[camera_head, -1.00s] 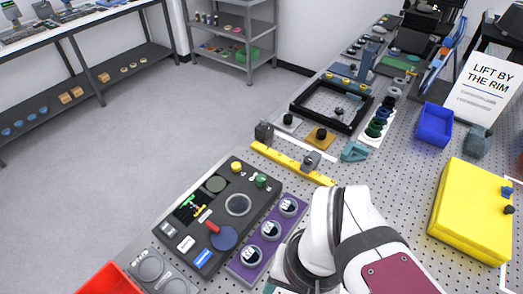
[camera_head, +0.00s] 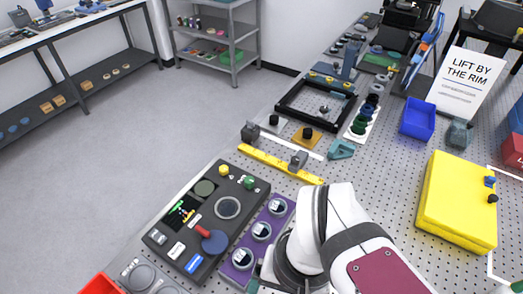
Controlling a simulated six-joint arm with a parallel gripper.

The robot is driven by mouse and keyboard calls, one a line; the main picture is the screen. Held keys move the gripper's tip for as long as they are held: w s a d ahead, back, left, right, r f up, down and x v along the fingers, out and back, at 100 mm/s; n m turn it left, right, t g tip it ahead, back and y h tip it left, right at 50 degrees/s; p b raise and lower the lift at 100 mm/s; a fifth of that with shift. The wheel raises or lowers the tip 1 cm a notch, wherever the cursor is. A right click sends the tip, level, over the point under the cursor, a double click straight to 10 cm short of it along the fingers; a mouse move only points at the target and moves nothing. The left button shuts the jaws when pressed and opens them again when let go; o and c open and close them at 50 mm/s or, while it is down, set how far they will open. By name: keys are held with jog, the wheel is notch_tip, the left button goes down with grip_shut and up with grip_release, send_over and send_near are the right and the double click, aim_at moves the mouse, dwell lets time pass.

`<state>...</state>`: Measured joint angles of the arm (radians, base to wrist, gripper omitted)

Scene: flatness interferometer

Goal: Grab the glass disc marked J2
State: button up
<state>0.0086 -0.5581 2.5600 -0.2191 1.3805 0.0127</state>
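A purple tray (camera_head: 278,226) in the head view holds three round discs in dark-rimmed seats, in a slanted row. The far disc (camera_head: 276,206), the middle disc (camera_head: 262,231) and the near disc (camera_head: 243,258) each carry a small pale label. The labels are too small to read, so I cannot tell which is J2. My white arm stands just right of the tray, close to the near and middle discs. My gripper's fingertips do not show; they are hidden behind the arm or below the picture's edge.
A black control panel (camera_head: 174,242) with a red-handled lever lies left of the tray. A yellow rail (camera_head: 268,164) with a grey block crosses behind. A yellow case (camera_head: 457,205), blue bin (camera_head: 417,119) and "LIFT BY THE RIM" sign (camera_head: 468,82) stand right.

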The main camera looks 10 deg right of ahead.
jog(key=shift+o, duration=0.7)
